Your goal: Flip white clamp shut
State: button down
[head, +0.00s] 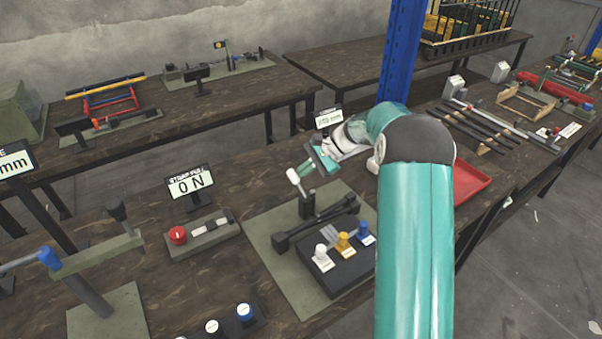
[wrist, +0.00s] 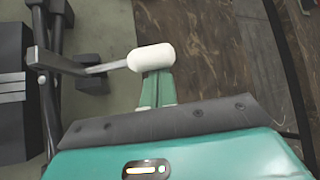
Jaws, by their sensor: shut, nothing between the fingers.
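The white clamp's handle, a rounded white grip (head: 293,176) on a thin metal arm, stands up and leans left from a dark post (head: 306,205) on the green plate. In the wrist view the white grip (wrist: 151,57) is just ahead of my fingertips, its arm running left to a dark bracket (wrist: 45,62). My gripper (head: 306,170) is shut and empty, right beside the grip in the head view. In the wrist view its fingertips (wrist: 157,82) overlap the grip's lower edge; I cannot tell whether they touch it.
A black block with white (head: 322,258), yellow (head: 343,242) and blue (head: 365,234) knobs sits in front of the clamp. A red tray (head: 470,183) lies right, behind my arm.

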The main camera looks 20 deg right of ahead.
jog(key=shift+r, duration=0.15)
jog(key=s+d+r+n+t+y, duration=0.2)
jog(key=s+r+n+t+y, duration=0.2)
jog(key=s+r+n+t, duration=0.1)
jog(key=shift+s+r+t+y, duration=0.2)
jog(key=shift+s+t+y, duration=0.1)
jog(key=shift+s+t, duration=0.65)
jog(key=shift+s+d, duration=0.15)
jog(key=shift+s, duration=0.1)
dwell(0.6)
jog(key=d, duration=0.9)
jog(key=shift+s+d, duration=0.25)
jog(key=shift+s, duration=0.25)
